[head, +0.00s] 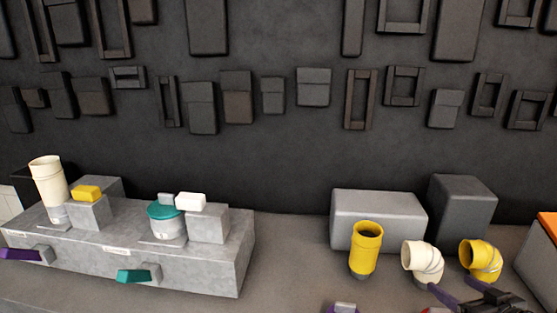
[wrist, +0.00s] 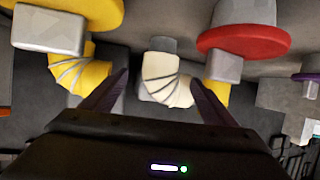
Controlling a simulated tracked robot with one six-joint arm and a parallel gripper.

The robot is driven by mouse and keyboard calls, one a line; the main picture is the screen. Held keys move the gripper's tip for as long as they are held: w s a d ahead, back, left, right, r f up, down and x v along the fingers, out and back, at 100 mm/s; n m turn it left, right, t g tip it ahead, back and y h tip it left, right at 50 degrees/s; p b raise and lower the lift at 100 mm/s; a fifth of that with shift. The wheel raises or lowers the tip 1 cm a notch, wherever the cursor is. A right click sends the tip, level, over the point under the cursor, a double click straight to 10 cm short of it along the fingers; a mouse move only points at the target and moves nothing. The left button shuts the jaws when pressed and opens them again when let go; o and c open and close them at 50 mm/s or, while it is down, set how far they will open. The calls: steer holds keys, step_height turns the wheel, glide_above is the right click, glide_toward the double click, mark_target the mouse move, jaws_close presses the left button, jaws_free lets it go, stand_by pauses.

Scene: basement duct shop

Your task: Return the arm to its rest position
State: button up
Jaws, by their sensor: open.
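My gripper (head: 452,283) shows at the lower right edge of the head view, in front of the cream elbow pipe (head: 421,259) and the yellow elbow pipe (head: 481,258). In the wrist view its two dark purple fingers (wrist: 160,80) are spread apart, with nothing held between them. The cream elbow (wrist: 165,78) appears beyond the gap, and the yellow elbow (wrist: 80,70) is to the left of the fingers. Most of my arm is out of the head view.
A yellow straight pipe (head: 366,250) stands left of the elbows, before grey blocks (head: 378,216). A grey bench unit (head: 215,265) with purple (head: 20,254) and teal (head: 133,276) handles is at left. In the wrist view a red disc (wrist: 243,40) is close by.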

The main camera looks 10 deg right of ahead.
steer(key=w+a+r+m+g+h, duration=0.1)
steer(key=w+a+r+g+h, duration=0.3)
steer(key=r, duration=0.4)
steer(key=s+a+r+h, duration=0.1)
steer(key=a+r+h, duration=0.15)
steer(key=a, duration=0.55)
steer(key=s+a+g+y, duration=0.1)
steer(key=s+a, duration=0.3)
steer(key=a, duration=0.4)
steer(key=s+a+g+y, duration=0.1)
steer(key=s+a+y, duration=0.2)
steer(key=a, duration=0.6)
steer(key=s+a+n+g+y, duration=0.1)
steer(key=s+a+y, duration=0.2)
steer(key=s+a, duration=0.4)
steer(key=shift+s+a+g, duration=0.15)
steer(key=shift+a+g, duration=0.25)
steer(key=shift+a, duration=0.4)
